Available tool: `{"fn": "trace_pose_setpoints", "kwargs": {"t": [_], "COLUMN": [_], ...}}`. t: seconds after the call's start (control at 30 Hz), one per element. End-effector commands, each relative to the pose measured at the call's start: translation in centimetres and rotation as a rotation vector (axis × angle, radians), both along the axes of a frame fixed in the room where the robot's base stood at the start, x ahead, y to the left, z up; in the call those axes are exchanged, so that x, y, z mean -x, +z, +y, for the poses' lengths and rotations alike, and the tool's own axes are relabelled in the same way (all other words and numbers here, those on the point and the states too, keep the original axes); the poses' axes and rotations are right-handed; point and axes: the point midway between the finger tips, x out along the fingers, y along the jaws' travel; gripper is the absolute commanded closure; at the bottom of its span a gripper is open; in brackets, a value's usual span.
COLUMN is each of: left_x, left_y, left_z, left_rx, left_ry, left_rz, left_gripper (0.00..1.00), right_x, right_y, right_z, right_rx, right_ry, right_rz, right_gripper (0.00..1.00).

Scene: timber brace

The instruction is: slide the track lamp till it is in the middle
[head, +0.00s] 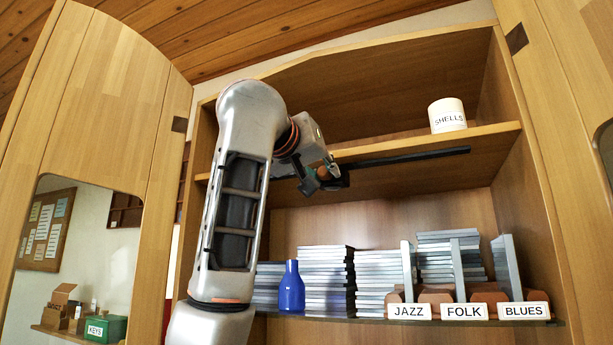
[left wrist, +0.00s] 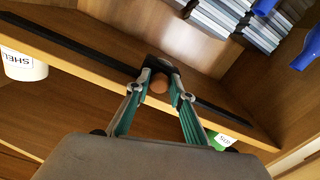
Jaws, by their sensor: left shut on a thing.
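The black track (head: 415,157) runs along the underside of the upper shelf; its left part is hidden behind my left arm in the head view. It also shows in the left wrist view (left wrist: 70,48). The track lamp (left wrist: 159,84) hangs on it, with a dark body and a round copper-brown part. My left gripper (head: 328,177) is shut on the lamp, with a fingertip on each side of the round part in the left wrist view (left wrist: 160,92). In the head view, the gripper largely hides the lamp. My right gripper is not in view.
A white SHELLS pot (head: 447,115) stands on the upper shelf (head: 400,146) at the right. Below are a blue bottle (head: 291,287), stacks of thin cases (head: 327,270) and dividers labelled JAZZ, FOLK and BLUES (head: 464,311). The track right of the gripper is clear.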

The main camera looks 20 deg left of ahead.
Motion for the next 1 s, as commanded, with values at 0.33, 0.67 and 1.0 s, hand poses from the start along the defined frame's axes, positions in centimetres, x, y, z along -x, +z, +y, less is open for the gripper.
{"fn": "trace_pose_setpoints", "kwargs": {"t": [0.33,0.67,1.0], "left_x": [0.1,0.1,1.8], "left_y": [0.2,0.1,0.2], "left_z": [0.0,0.0,-0.1], "left_rx": [0.004,0.003,0.003], "left_ry": [0.004,0.004,-0.001], "left_rz": [-0.004,-0.002,-0.004], "left_gripper": [1.0,0.61,0.61], "right_x": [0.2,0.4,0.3], "right_y": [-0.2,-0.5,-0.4], "right_z": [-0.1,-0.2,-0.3], "right_rx": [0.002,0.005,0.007], "right_ry": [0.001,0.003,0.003], "right_rz": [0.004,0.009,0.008], "right_gripper": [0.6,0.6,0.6]}}
